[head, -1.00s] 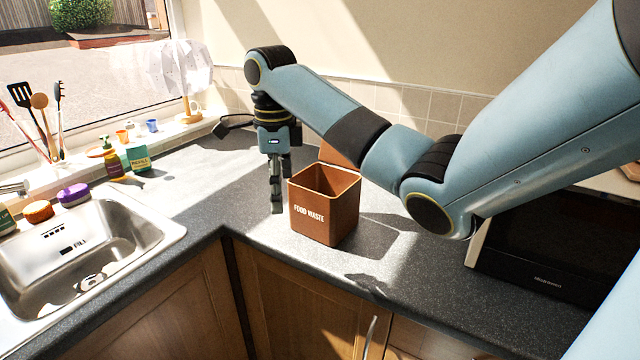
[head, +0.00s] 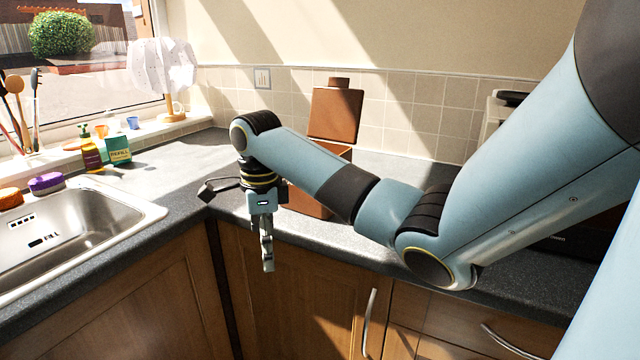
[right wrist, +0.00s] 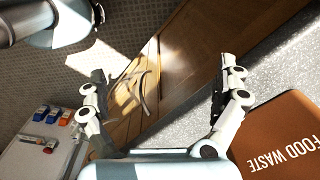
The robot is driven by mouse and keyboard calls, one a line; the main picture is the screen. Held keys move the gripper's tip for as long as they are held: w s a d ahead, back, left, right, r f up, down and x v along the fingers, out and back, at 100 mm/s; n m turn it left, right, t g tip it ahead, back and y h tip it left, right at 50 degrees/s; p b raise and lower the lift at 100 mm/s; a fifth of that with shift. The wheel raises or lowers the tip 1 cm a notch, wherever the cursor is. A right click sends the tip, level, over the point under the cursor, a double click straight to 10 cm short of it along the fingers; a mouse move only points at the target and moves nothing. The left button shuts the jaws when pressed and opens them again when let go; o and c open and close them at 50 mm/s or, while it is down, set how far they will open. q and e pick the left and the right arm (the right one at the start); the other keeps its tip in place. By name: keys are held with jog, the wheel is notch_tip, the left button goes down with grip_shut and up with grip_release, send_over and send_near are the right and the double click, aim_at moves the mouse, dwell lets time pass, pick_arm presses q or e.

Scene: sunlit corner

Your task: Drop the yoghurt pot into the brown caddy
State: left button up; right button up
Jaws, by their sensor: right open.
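The brown caddy (head: 309,206) stands on the worktop in the head view, partly hidden behind my right arm. Its brown lid (head: 336,113) stands raised at the back. In the right wrist view the caddy (right wrist: 287,135) shows at the lower right with white FOOD WASTE lettering. My right gripper (head: 267,256) points down in front of the worktop edge, left of and nearer than the caddy. In the right wrist view its fingers (right wrist: 163,78) are apart with nothing between them. I cannot make out a yoghurt pot in either view. My left gripper is out of view.
A steel sink (head: 85,225) is at the left, with a purple-topped tub (head: 46,183) behind it. A soap bottle (head: 91,152) and green box (head: 118,150) stand near the window. Cupboard doors with handles (head: 370,322) lie below the worktop edge.

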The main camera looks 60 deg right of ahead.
jog(key=shift+n, duration=0.4)
jog(key=shift+s+f+b, duration=0.1)
jog(key=shift+f+b, duration=1.1)
jog(key=shift+f, duration=1.1)
